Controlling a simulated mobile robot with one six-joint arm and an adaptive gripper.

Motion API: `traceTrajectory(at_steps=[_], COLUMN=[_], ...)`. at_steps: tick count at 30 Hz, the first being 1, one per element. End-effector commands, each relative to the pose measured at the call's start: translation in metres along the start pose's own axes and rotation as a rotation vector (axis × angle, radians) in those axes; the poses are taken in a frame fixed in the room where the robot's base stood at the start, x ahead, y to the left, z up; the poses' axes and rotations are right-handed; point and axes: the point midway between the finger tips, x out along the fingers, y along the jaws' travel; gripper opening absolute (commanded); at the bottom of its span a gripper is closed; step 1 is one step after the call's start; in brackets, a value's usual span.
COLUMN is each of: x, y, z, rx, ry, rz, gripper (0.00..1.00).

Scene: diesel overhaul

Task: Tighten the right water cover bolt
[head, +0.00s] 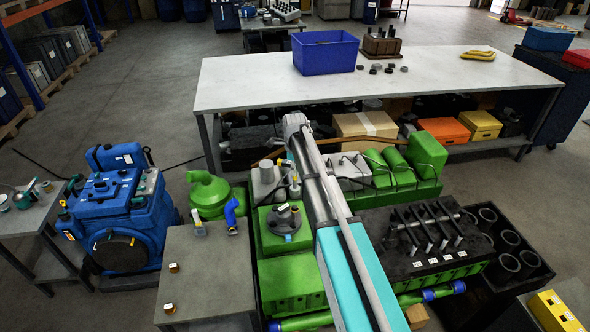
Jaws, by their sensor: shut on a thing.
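My arm reaches from the bottom middle over the green engine (290,290). Its far end bends down near the back of the engine. My gripper cannot be made out; the arm hides that area, so what it holds does not show. Left of the arm, a grey housing (265,183) stands on the engine. A small tagged part with yellow and blue (293,187) sits beside it, close to the arm. A round dark fitting (284,220) lies nearer. I cannot tell which part is the water cover or its right bolt.
A grey bench (205,270) left of the engine carries a blue elbow (231,213) and small tagged parts. A blue machine (118,215) stands further left. Behind is a long table (240,85) with a blue bin (325,55). A black crate of cylinders (530,285) stands right.

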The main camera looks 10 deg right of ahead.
Motion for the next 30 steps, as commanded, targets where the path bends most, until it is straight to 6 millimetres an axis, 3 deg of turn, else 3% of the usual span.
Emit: traceTrajectory(at_steps=[30], x=[0.0095], y=[-0.0003], z=[-0.0007], rx=[-0.790], ry=[0.000], rz=[0.000], gripper=[0.00])
